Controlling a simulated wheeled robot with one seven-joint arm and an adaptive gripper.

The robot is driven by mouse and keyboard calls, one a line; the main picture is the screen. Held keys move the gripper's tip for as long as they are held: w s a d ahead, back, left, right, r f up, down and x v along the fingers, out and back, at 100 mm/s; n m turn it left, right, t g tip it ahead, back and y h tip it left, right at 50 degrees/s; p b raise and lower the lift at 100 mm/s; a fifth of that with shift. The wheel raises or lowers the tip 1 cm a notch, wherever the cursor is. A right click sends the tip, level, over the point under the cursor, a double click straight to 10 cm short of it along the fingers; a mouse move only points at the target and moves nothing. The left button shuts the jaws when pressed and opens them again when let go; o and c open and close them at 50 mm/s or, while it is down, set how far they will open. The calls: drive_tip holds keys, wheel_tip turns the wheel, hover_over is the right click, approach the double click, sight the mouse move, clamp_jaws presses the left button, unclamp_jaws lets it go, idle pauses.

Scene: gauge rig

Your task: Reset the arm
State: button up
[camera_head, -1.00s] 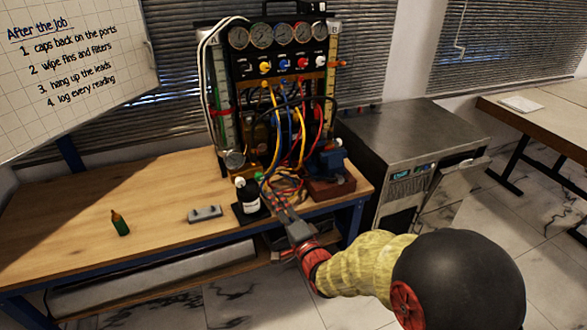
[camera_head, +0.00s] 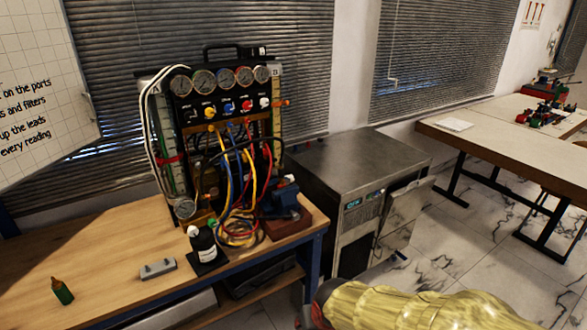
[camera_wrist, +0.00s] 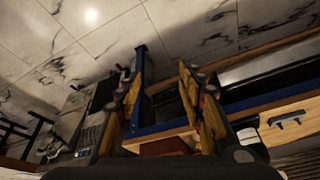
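My gripper (camera_wrist: 159,76) shows in the wrist view with its two fingers spread apart and nothing between them. The blue bench leg and the bench's front edge lie beyond the fingers there. In the head view only my arm in its yellow sleeve shows, at the bottom right; the gripper itself is out of that frame. The gauge rig (camera_head: 222,105), with several dials, coloured knobs and hoses, stands upright on the wooden bench (camera_head: 110,250).
A metal cabinet (camera_head: 350,165) stands to the right. A second table (camera_head: 490,125) is farther right.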

drive_tip(key=s+d+r+m, duration=0.1)
drive_tip(key=s+d+r, duration=0.6)
drive_tip(key=r, duration=0.2)
drive_tip(key=s+d+r+t+h+p, duration=0.1)
drive_tip(key=s+d+r, duration=0.6)
drive_tip(key=r, duration=0.3)
drive_tip(key=shift+m+t, duration=0.3)
drive_tip(key=shift+m, duration=0.1)
drive_tip(key=shift+o, duration=0.4)
drive_tip(key=shift+r, duration=0.15)
